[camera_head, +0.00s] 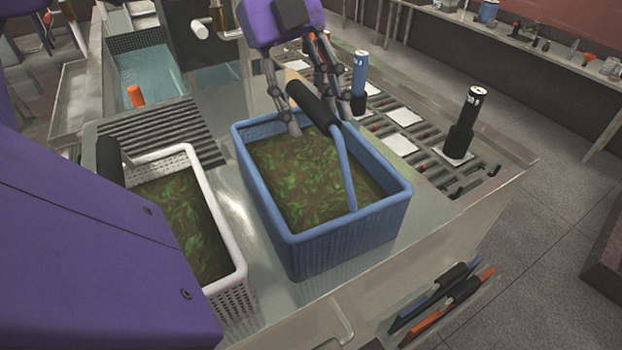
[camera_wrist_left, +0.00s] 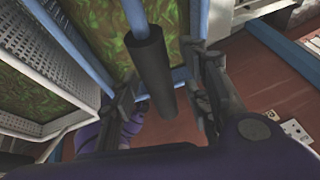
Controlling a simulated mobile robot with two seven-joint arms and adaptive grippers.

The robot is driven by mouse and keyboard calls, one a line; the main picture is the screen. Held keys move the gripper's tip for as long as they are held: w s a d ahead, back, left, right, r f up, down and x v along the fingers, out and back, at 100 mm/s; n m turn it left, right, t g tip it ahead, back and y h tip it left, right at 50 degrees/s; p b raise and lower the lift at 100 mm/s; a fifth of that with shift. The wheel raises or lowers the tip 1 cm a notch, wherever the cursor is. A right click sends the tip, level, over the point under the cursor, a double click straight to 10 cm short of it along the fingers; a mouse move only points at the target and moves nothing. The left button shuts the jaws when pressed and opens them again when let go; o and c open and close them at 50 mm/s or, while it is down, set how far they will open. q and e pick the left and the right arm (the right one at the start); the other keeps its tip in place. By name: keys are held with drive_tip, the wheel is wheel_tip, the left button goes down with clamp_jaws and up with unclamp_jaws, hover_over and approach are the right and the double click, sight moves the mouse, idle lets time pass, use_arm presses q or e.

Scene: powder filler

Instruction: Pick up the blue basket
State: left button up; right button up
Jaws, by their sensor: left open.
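The blue basket (camera_head: 345,240) stands upright on the metal counter, filled with a green-brown leafy mass. Its blue handle bars rise to a black grip (camera_head: 313,104). My left gripper (camera_head: 320,117) is open at this grip, with one finger on each side of it. In the left wrist view, the black grip (camera_wrist_left: 152,70) lies between the spread fingers of the left gripper (camera_wrist_left: 160,92), with gaps visible on both sides. The blue basket's rim (camera_wrist_left: 93,68) shows beyond it. My right gripper is not in view.
A white basket (camera_head: 235,275) with similar contents stands close on the left, partly hidden by my purple arm. Slots with a blue-topped tool (camera_head: 359,75) and a black tool (camera_head: 466,125) lie behind to the right. Handles (camera_head: 440,305) hang at the counter's front edge.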

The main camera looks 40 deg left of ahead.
use_arm(q)
drive_tip(key=c, duration=1.1)
drive_tip(key=shift+r, duration=0.1)
drive_tip(key=shift+w, duration=0.1)
